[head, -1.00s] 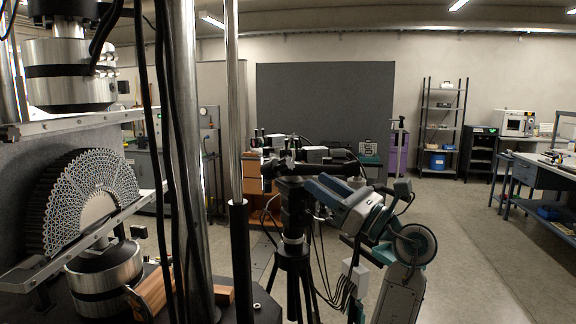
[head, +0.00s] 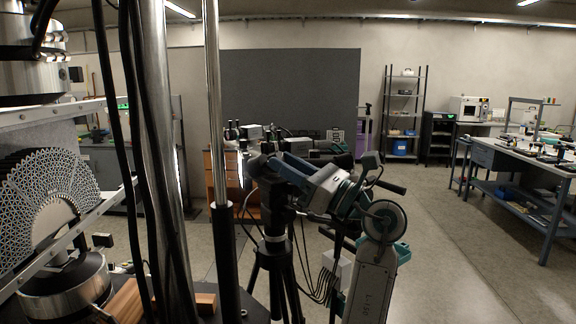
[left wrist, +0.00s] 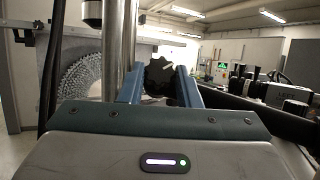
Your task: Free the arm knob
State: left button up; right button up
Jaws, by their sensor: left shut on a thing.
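A black lobed knob (left wrist: 159,74) sits between the two blue fingers of my left gripper (left wrist: 160,88) in the left wrist view, and the gripper is shut on it. In the head view my left gripper (head: 282,167) reaches the dark head of a black tripod (head: 275,235); the knob is hard to make out there. The pale half-round lattice specimen (head: 50,200) stands at the left between the metal parts of a test frame. It also shows in the left wrist view (left wrist: 80,75). My right gripper is not in view.
A steel column (head: 160,150), a thin rod (head: 212,100) and hanging black cables stand between the specimen and the tripod. Cables hang beside the tripod. A blue workbench (head: 530,165) and a shelf rack (head: 403,110) stand farther back. The floor at right is clear.

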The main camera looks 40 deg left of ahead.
pick_arm(q)
jog(key=shift+c, duration=0.5)
jog(key=n+g+b, duration=0.1)
jog(key=n+g, duration=0.1)
jog(key=n+g+h+b, duration=0.1)
jog(key=n+g, duration=0.1)
jog(key=n, duration=0.1)
jog(key=shift+w+h, duration=0.2)
jog(key=shift+h, duration=0.1)
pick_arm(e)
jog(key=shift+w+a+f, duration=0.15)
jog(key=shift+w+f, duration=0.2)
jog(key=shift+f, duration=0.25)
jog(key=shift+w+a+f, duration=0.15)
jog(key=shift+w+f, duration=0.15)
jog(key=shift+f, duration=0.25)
pick_arm(q)
jog(key=o, duration=0.7)
jog(key=shift+a, duration=0.1)
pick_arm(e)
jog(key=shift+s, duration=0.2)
pick_arm(q)
jog(key=shift+b, duration=0.3)
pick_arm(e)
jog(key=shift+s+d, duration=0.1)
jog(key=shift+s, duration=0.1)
